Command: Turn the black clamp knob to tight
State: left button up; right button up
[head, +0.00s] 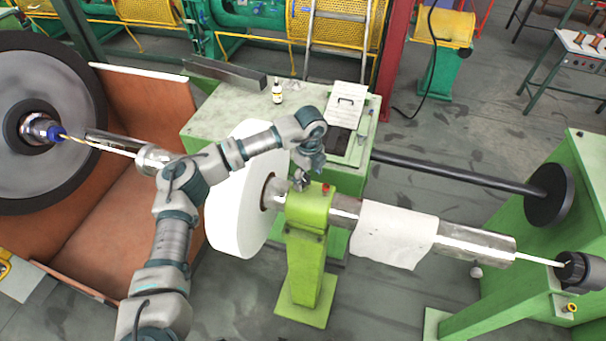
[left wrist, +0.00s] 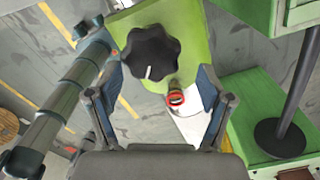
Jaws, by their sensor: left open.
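The black clamp knob (left wrist: 151,53) shows in the left wrist view as a lobed knob on a green plate, with a white mark on its lower edge. In the head view I cannot make it out behind my gripper. My left gripper (head: 301,183) is over the top of the green stand (head: 309,207). In the left wrist view its fingers (left wrist: 159,75) are open and apart, with nothing held. The knob lies ahead of them, towards the upper left; I cannot tell whether a finger touches it. My right gripper is not in view.
A red-ringed fitting (left wrist: 175,97) sits close beside the knob. A metal shaft (head: 470,243) with a white sheet (head: 395,234) runs right from the stand. A large white roll (head: 236,205) stands left of it. A green cabinet (head: 215,122) is behind.

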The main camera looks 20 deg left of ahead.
pick_arm(q)
jog(key=shift+w+d, duration=0.1)
jog(key=shift+d, duration=0.55)
jog(key=c, duration=0.3)
jog(key=shift+a+r, duration=0.1)
jog(key=shift+a, duration=0.25)
jog(key=c, duration=0.4)
jog(key=shift+s+a, duration=0.2)
jog(key=shift+a, duration=0.45)
jog(key=shift+s+a, duration=0.2)
jog(key=shift+a, duration=0.4)
jog(key=c, duration=0.5)
jog(key=shift+o, duration=0.2)
jog(key=shift+w+a+f, duration=0.25)
jog(key=shift+w+a, duration=0.05)
jog(key=shift+a, duration=0.15)
jog(key=shift+w+a+f, duration=0.2)
jog(key=shift+w+a, duration=0.05)
jog(key=shift+a, duration=0.15)
jog(key=shift+d, duration=0.1)
jog(key=shift+s+d, duration=0.15)
jog(key=shift+d, duration=0.45)
jog(key=shift+d+r, duration=0.15)
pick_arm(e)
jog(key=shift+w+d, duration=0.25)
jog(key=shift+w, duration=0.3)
